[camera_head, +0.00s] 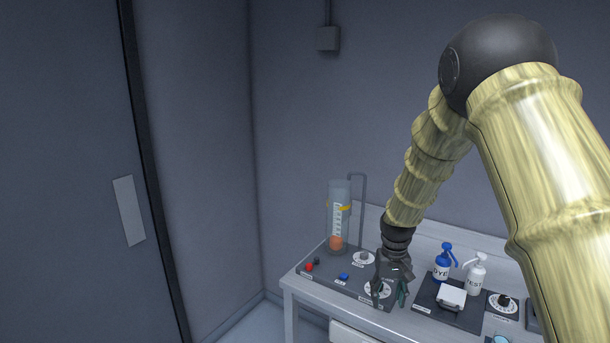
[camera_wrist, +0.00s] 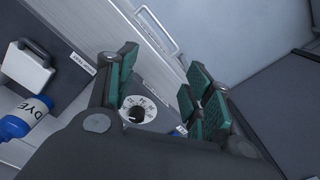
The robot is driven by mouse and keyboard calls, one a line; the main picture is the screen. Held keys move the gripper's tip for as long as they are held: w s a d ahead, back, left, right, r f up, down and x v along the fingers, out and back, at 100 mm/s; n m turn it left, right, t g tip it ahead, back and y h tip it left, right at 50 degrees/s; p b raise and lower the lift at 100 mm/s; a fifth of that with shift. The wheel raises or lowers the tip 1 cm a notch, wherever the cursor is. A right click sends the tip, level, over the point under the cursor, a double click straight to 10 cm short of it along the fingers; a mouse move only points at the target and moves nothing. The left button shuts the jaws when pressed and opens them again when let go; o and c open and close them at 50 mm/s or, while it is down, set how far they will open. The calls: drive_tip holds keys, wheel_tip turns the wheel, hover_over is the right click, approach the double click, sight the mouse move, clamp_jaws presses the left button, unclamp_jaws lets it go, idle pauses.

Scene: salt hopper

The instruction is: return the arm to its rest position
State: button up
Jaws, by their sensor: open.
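My arm reaches out from the right side of the head view and bends down to the bench. My gripper (camera_head: 390,288) hangs over the dark panel (camera_head: 328,284), close to a dial (camera_head: 377,290) with a white face. In the wrist view my gripper (camera_wrist: 160,95) is open, with green pads on its fingers, and nothing is between them. The dial (camera_wrist: 138,110) with its black knob shows between the fingers. I cannot tell whether a fingertip touches it.
A clear cylinder (camera_head: 338,218) with orange contents stands left of my gripper. A blue DYE bottle (camera_head: 442,262), a white TEST bottle (camera_head: 476,274) and a white box (camera_head: 451,298) stand right of it. A door (camera_head: 65,180) is at left.

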drive_tip(key=s+d+f+b, duration=0.1)
drive_tip(key=s+f, duration=0.9)
drive_tip(key=f, duration=0.3)
drive_tip(key=s+f+b, duration=0.1)
drive_tip(key=s+f, duration=0.9)
drive_tip(key=f, duration=0.3)
drive_tip(key=s+f+b, duration=0.1)
drive_tip(key=s+f, duration=0.3)
drive_tip(key=s, duration=0.9)
drive_tip(key=s+a+f+b, duration=0.1)
drive_tip(key=s+f, duration=0.4)
drive_tip(key=s, duration=0.9)
